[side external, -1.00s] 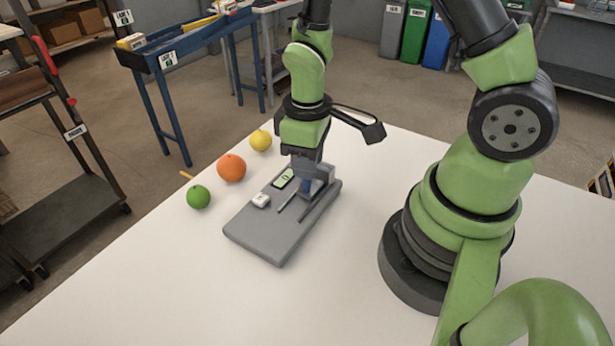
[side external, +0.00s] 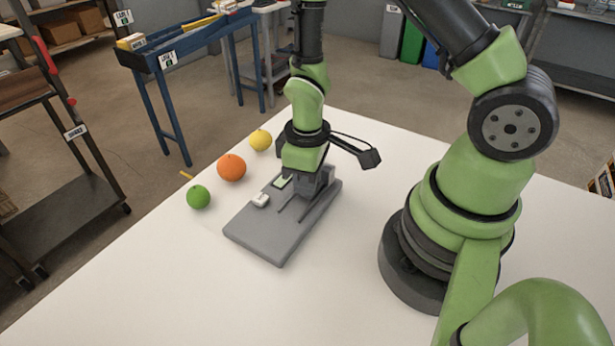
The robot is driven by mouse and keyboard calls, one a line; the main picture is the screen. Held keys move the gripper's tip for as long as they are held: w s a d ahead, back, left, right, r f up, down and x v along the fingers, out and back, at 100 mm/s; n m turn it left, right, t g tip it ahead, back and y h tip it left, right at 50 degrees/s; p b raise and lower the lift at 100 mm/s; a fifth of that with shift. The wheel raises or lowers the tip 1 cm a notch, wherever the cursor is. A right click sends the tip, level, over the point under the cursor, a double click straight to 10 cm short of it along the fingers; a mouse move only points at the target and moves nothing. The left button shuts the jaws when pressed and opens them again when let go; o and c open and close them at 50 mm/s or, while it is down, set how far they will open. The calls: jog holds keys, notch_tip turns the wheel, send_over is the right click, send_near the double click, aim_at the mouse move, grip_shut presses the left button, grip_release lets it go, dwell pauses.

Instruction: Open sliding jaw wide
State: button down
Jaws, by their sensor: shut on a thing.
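The grey fixture plate (side external: 265,236) lies flat on the white table, with two dark slots or rails along its right part. A small white block (side external: 261,200) and a pale green panel (side external: 282,182) sit along its left edge. My gripper (side external: 311,189) is down at the far end of the plate, over the slots. It is shut on the sliding jaw, which the fingers and gripper body hide almost completely. How far the jaw stands open cannot be seen.
A green fruit (side external: 198,197), an orange (side external: 231,168) and a yellow lemon (side external: 260,140) lie left of the plate. The white table (side external: 160,290) is clear in front. A blue bench (side external: 150,62) and a dark shelf cart (side external: 75,210) stand beyond the table.

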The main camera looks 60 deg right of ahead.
aim_at(276, 232)
jog(key=a, duration=0.9)
jog(key=shift+w+a, duration=0.1)
jog(key=shift+a, duration=0.2)
jog(key=c, duration=1.4)
grip_release()
notch_tip(276, 232, up, 10)
